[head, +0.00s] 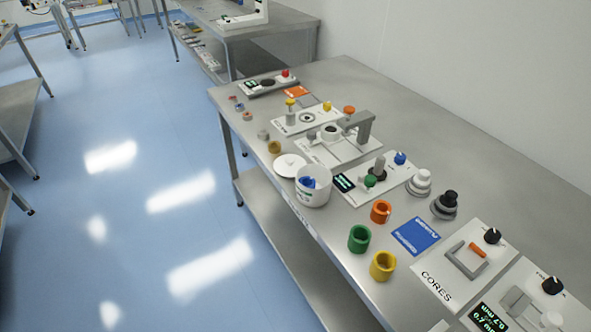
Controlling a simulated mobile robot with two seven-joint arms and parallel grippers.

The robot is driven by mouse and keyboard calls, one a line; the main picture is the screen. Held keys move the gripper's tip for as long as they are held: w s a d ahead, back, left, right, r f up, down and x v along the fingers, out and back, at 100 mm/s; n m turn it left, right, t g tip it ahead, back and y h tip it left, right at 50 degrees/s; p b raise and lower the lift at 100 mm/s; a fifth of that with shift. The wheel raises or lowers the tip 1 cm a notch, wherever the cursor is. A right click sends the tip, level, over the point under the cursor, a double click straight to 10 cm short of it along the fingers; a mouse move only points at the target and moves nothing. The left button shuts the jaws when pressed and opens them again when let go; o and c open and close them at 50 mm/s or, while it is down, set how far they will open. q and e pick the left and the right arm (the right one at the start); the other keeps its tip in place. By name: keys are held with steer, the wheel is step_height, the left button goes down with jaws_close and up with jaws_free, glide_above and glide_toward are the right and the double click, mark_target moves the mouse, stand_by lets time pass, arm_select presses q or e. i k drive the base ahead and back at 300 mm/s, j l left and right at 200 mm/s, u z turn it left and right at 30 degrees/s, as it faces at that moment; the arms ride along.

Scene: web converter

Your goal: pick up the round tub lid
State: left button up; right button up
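The round tub lid (290,165) is a flat white disc. It lies on the steel table near its front edge, just behind and left of a white round tub (313,187). The tub is open at the top, with blue items inside. The lid looks close against the tub's rim; I cannot tell if they touch. Neither of my grippers shows in the head view.
The steel table (440,175) also holds orange, green (359,238) and yellow rings (383,266) right of the tub. A small tan ring (274,147) lies behind the lid. White device panels (340,143) stand beyond. Blue floor (130,220) is open to the left.

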mark_target(286, 165)
steer(key=i+j, duration=0.35)
steer(key=i, duration=0.15)
steer(key=i+j, duration=0.35)
steer(key=i, duration=0.15)
steer(key=i+z, duration=0.1)
steer(key=z, duration=0.3)
steer(key=j+z, duration=0.15)
steer(key=z, duration=0.2)
steer(key=i+j+z, duration=0.15)
steer(key=z, duration=0.25)
